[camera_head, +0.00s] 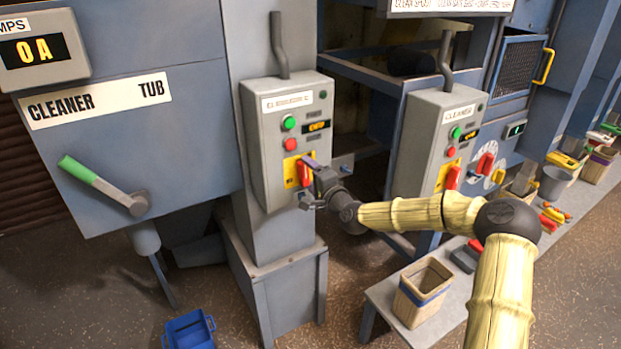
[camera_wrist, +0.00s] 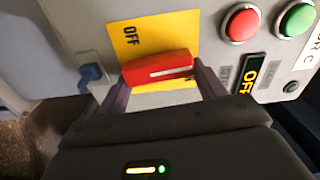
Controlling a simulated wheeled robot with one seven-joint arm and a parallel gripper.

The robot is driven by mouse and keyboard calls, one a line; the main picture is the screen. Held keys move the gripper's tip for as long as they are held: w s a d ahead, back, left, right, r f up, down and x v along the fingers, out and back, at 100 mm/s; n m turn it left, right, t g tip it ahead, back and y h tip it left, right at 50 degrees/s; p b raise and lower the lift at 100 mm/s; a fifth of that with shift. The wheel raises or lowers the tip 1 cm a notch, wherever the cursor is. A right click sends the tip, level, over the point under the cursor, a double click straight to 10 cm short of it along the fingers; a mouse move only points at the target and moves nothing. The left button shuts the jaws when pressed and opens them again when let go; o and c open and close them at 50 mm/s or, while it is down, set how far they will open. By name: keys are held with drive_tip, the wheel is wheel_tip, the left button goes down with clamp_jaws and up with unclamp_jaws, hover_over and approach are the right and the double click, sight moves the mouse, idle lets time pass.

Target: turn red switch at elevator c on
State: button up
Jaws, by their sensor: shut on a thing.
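The red switch (camera_head: 304,172) is a rotary handle on a yellow plate, low on the grey control box (camera_head: 262,150) labelled for elevator C. In the wrist view the red switch (camera_wrist: 158,68) has a white line along it and the yellow plate (camera_wrist: 170,34) reads OFF on one side. My gripper (camera_head: 314,180) is at the box, and in the wrist view its two fingers (camera_wrist: 163,88) stand at both ends of the handle, shut on it. The small display (camera_wrist: 250,75) appears to read OFF. The plate's other marking is mostly hidden.
A green button (camera_head: 289,123) and a red button (camera_head: 291,145) sit above the switch. A second grey box (camera_head: 447,118) with its own red switch stands to the right. A bench with a bin (camera_head: 424,291) is at lower right. A blue crate (camera_head: 189,330) lies on the floor.

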drive_tip(key=shift+d+f+m, duration=0.1)
drive_tip(key=shift+f+m, duration=0.05)
drive_tip(key=shift+m, duration=0.45)
drive_tip(key=o, duration=1)
drive_tip(key=shift+w, duration=0.1)
drive_tip(key=b+v, duration=0.2)
drive_tip(key=v, duration=1.5)
drive_tip(key=shift+d, duration=0.15)
